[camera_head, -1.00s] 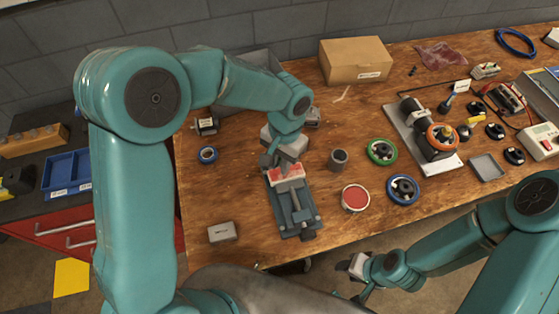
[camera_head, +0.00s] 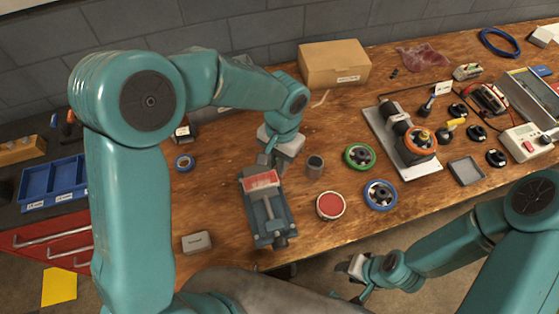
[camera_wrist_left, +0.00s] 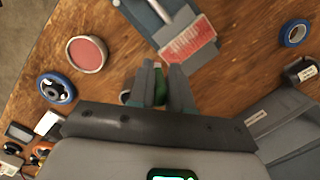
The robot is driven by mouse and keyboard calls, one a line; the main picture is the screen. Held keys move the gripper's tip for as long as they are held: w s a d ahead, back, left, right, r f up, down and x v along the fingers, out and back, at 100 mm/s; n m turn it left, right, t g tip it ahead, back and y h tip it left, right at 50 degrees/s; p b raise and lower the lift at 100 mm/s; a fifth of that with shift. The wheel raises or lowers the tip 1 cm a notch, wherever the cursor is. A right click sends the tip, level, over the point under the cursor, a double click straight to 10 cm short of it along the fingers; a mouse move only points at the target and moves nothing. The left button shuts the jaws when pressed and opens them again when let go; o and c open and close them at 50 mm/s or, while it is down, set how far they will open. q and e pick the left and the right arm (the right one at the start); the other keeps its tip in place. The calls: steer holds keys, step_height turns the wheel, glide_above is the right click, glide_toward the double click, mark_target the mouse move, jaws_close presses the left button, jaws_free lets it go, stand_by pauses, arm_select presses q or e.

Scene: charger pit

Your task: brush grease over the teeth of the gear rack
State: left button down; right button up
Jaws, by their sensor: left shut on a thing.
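The gear rack (camera_head: 261,180) is a pale-edged block with a red top, held in the blue-grey vise (camera_head: 266,221) on the wooden bench. It also shows in the left wrist view (camera_wrist_left: 190,42), where red covers much of its top face. My left gripper (camera_head: 270,160) is just beyond the far edge of the rack. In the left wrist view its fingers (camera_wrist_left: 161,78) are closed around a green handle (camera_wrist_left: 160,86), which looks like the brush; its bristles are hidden. An open tin of red grease (camera_head: 331,206) stands right of the vise. My right gripper (camera_head: 356,265) is off the front edge; its jaws are unclear.
A grey cup (camera_head: 314,166) stands close right of my left gripper. Green (camera_head: 359,156) and blue (camera_head: 380,194) handwheels lie further right. A cardboard box (camera_head: 334,64) is at the back.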

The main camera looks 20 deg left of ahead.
mark_target(276, 159)
arm_select(q)
steer(key=shift+s+a+r+p, duration=0.1)
steer(key=shift+a+r+p, duration=0.1)
steer(key=shift+r, duration=0.35)
steer(key=shift+s+a+r+p, duration=0.1)
steer(key=shift+r+p, duration=0.05)
steer(key=shift+r, duration=0.35)
step_height(276, 159, up, 2)
steer(key=shift+w+d+p, duration=0.15)
steer(key=shift+p, duration=0.65)
steer(key=shift+r+p, duration=0.3)
steer(key=shift+r, duration=0.1)
steer(key=shift+s+r+p, duration=0.2)
steer(key=shift+r+p, duration=0.3)
steer(key=shift+r, duration=0.3)
steer(key=shift+w+r+p, duration=0.1)
steer(key=shift+r+p, duration=0.2)
steer(key=shift+r, duration=0.1)
steer(key=shift+f, duration=0.1)
